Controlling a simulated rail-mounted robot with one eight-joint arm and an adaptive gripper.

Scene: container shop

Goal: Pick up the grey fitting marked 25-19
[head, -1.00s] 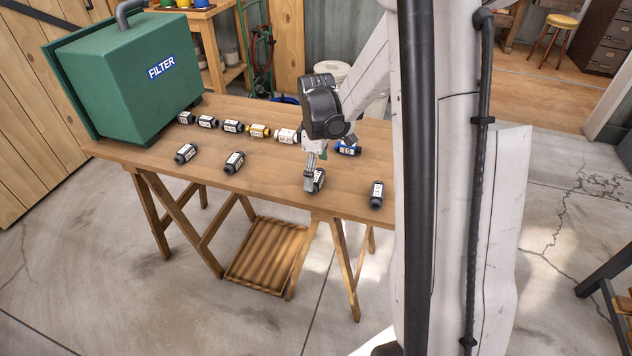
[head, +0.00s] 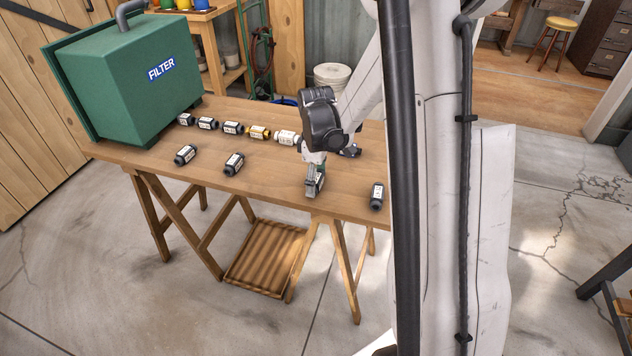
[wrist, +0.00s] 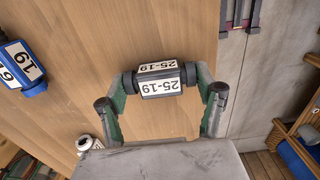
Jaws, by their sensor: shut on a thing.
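The grey fitting marked 25-19 (wrist: 160,84) lies between the fingers of my gripper (wrist: 163,82) in the wrist view, with a fingertip against each dark end and its white labels showing. In the head view my gripper (head: 314,186) is low at the table's front edge, and the fitting (head: 320,181) is partly hidden by the fingers. The gripper is shut on this fitting. I cannot tell whether it is clear of the wooden table (head: 275,190).
A dark fitting (head: 376,196) lies to the right, with two more dark fittings (head: 234,163) (head: 186,154) to the left. Behind stands a row with a yellow one (head: 258,132) and a white one (head: 287,137). The blue fitting (wrist: 22,66) is at the wrist view's left. A green FILTER box (head: 125,90) stands left.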

